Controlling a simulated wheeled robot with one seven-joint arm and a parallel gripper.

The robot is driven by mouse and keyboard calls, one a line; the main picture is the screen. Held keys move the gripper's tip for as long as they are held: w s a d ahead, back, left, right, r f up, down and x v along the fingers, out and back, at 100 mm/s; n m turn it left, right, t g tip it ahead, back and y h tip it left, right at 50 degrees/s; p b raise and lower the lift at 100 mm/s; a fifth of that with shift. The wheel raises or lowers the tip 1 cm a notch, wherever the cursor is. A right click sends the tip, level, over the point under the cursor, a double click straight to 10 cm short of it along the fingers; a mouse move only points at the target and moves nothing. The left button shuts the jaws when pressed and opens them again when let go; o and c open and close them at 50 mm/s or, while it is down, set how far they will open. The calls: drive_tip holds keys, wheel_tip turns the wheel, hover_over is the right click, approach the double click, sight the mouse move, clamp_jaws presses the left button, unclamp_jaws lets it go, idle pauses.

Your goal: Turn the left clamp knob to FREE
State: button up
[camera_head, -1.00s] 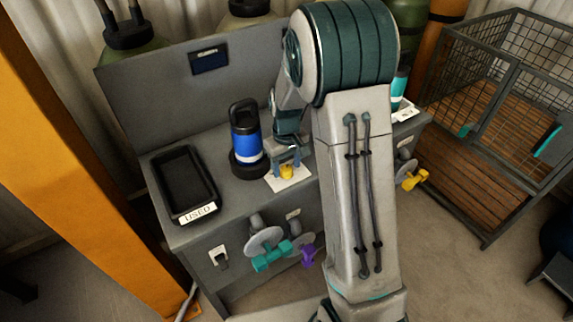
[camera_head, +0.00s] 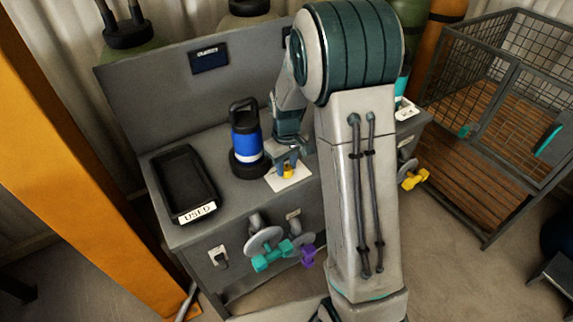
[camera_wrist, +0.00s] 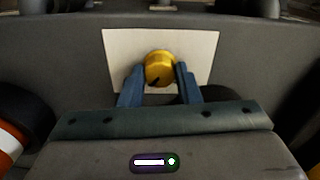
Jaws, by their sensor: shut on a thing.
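The yellow clamp knob (camera_wrist: 159,68) sits on a pale plate (camera_wrist: 205,55) on the bench top; a dark pointer mark shows on its lower left in the wrist view. In the head view the knob (camera_head: 288,170) and its plate (camera_head: 291,183) are just right of a blue and black bottle. My gripper (camera_wrist: 159,76) has its two blue fingers on either side of the knob and is shut on it. The gripper also shows in the head view (camera_head: 288,164). No readable lettering shows on the plate.
The blue bottle (camera_head: 246,139) stands in a black holder close left of my gripper. A black tray (camera_head: 180,183) marked USED lies farther left. Teal (camera_head: 272,257) and purple (camera_head: 308,256) handles stick out of the bench front. A wire cage (camera_head: 500,90) stands at right.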

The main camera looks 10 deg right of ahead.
drive_tip(key=n, duration=0.8)
drive_tip(key=shift+r+n, duration=0.1)
drive_tip(key=shift+n, duration=0.3)
drive_tip(key=n+p, duration=0.2)
drive_tip(key=n, duration=0.3)
drive_tip(key=shift+p, duration=0.35)
drive_tip(key=shift+n+p, duration=0.7)
drive_tip(key=shift+n, duration=0.7)
drive_tip(key=o, duration=1)
